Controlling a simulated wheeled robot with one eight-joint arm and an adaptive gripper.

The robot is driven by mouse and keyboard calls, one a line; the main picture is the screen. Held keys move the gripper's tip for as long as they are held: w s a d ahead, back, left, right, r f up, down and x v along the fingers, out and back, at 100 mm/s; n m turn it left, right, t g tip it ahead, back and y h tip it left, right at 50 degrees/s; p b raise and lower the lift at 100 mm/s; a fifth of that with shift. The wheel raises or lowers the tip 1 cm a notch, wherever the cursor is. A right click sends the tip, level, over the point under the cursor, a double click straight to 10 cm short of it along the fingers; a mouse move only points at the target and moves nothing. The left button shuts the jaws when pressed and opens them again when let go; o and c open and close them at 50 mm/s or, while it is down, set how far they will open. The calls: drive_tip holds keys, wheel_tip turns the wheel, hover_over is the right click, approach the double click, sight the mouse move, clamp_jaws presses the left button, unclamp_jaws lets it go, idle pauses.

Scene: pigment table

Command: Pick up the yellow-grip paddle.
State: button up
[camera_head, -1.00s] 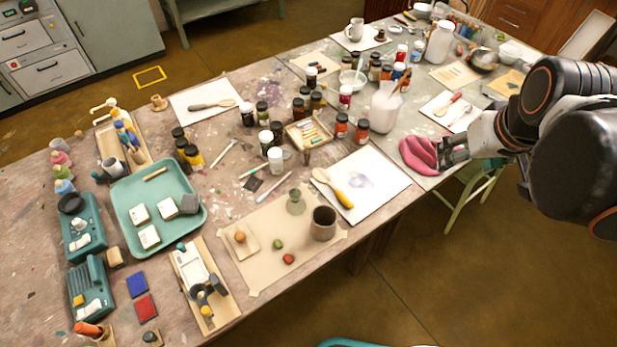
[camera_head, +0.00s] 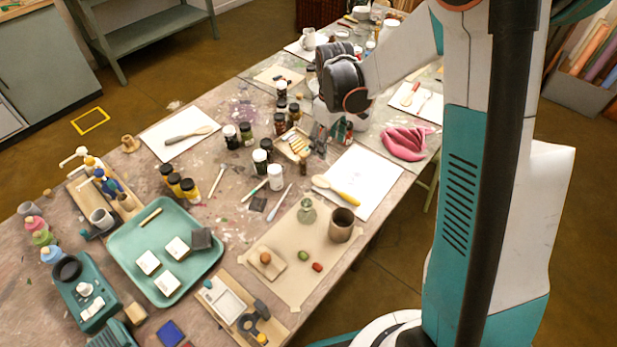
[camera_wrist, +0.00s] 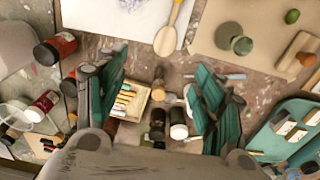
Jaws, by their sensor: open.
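The yellow-grip paddle (camera_head: 338,191) lies on a white sheet right of the table's middle, its pale wooden head toward the left and its yellow handle toward the right. In the wrist view its wooden head (camera_wrist: 166,40) shows near the top, and the handle end runs out of the picture. My gripper (camera_head: 332,134) is above the table behind the sheet, near the pastel box. Its teal fingers (camera_wrist: 160,85) stand wide apart with nothing held between them. The paddle lies apart from the fingers.
A pastel box (camera_wrist: 130,101) and dark jars (camera_wrist: 157,124) lie below my gripper. A brown cup (camera_head: 342,226) and a green glass bottle (camera_head: 307,212) stand near the paddle. A grey-grip paddle (camera_head: 188,135) and a red-grip paddle (camera_head: 409,96) lie on other sheets.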

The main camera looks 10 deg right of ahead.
drive_tip(key=a+f, duration=0.1)
drive_tip(key=f, duration=0.1)
drive_tip(key=b, duration=0.3)
hover_over(320, 180)
wheel_tip(320, 180, down, 8)
drive_tip(key=shift+d+f, duration=0.1)
drive_tip(key=shift+f, duration=0.05)
wheel_tip(320, 180, down, 5)
drive_tip(key=shift+f+b, duration=0.1)
drive_tip(key=shift+b, duration=1)
drive_tip(key=c, duration=1)
drive_tip(key=shift+c, duration=0.2)
